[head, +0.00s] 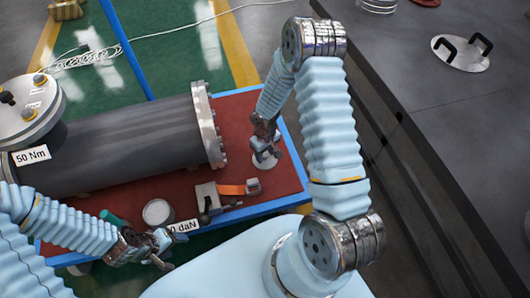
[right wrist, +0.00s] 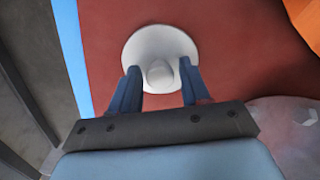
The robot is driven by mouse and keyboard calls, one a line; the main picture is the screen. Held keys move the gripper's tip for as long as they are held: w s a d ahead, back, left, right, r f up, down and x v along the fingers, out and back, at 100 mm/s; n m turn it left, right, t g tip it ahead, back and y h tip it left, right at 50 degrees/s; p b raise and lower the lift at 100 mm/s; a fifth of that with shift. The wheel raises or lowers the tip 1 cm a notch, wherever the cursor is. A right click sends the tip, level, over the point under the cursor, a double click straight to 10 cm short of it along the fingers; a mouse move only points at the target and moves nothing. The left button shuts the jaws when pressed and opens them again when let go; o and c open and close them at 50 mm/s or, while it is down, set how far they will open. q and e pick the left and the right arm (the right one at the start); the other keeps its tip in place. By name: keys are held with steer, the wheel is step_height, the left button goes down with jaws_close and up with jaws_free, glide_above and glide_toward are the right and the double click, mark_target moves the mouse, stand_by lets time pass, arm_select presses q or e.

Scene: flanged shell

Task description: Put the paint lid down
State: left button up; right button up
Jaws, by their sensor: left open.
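The paint lid (head: 265,161) is a small pale round disc with a knob, on the red top of the blue-edged table. In the right wrist view the lid (right wrist: 158,38) shows its knob between the two blue fingers. My right gripper (right wrist: 160,88) is open, with a gap on each side of the knob. In the head view my right gripper (head: 264,146) is just over the lid and partly hides it. My left gripper (head: 166,250) is open and empty at the table's front edge, near a round grey-white can (head: 157,212).
A large dark flanged shell (head: 125,143) fills the back left of the table (head: 285,180). A clamp-like tool with an orange strap (head: 231,190) lies in front of it. A dark bench (head: 430,110) stands at right, with a two-handled round plate (head: 460,53) on it.

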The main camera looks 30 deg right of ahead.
mark_target(265, 154)
arm_select(q)
steer(key=shift+r, duration=0.1)
arm_select(e)
steer(key=shift+o, duration=0.4)
steer(key=shift+r, duration=0.15)
steer(key=shift+r, duration=0.25)
arm_select(q)
steer(key=shift+s+d+r+p, duration=0.1)
steer(key=shift+d+r+p, duration=0.15)
steer(key=shift+r+p, duration=0.45)
arm_select(e)
step_height(265, 154, up, 12)
steer(key=shift+f, duration=0.25)
arm_select(q)
steer(key=shift+f, duration=0.1)
